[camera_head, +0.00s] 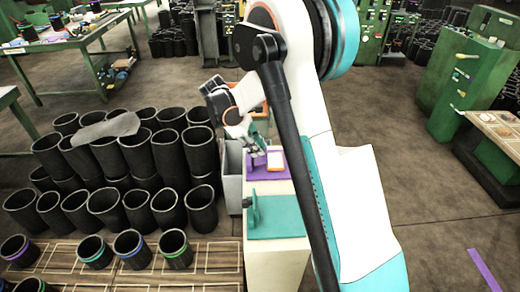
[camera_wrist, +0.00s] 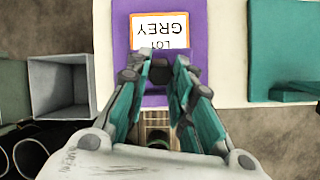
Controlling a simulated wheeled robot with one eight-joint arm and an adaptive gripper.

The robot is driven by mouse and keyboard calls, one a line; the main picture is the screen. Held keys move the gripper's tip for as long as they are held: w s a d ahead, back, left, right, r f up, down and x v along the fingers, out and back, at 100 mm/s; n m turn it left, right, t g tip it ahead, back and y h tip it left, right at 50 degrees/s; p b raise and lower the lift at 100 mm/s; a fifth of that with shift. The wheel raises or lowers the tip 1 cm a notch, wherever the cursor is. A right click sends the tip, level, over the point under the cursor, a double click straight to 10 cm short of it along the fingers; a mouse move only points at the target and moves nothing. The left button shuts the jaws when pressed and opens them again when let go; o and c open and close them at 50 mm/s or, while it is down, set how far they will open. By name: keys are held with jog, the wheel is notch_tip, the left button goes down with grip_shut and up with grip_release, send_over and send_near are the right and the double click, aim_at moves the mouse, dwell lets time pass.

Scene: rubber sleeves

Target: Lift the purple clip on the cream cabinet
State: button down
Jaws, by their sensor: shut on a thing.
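The purple clip (camera_head: 262,174) is a flat purple piece on the cream cabinet (camera_head: 273,260). In the wrist view the purple clip (camera_wrist: 196,28) carries an orange-edged white card (camera_wrist: 160,30) reading "LOT GREY", upside down. My gripper (camera_head: 256,158) is over the near-left part of the clip. In the wrist view my gripper (camera_wrist: 158,72) has its teal fingers on both sides of a small dark part at the clip's near edge and is shut on it. I cannot tell if the clip is clear of the cabinet top.
A teal clip (camera_head: 280,218) with an upright piece lies nearer on the cabinet. A grey open bin (camera_head: 232,180) stands left of the cabinet. Stacked black rubber sleeves (camera_head: 130,155) fill the left. Open floor (camera_head: 400,130) lies to the right.

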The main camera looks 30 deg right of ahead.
jog(key=shift+w+a+g+h+b, duration=0.3)
jog(key=shift+a+g+h+b, duration=0.3)
jog(key=shift+h, duration=0.55)
jog(key=shift+w+a+g+h+b, duration=0.25)
jog(key=shift+a+g+h+b, duration=0.15)
jog(key=shift+a+h+b, duration=0.55)
jog(key=shift+d+h, duration=0.3)
jog(key=c, duration=1.4)
grip_release()
notch_tip(320, 180, up, 10)
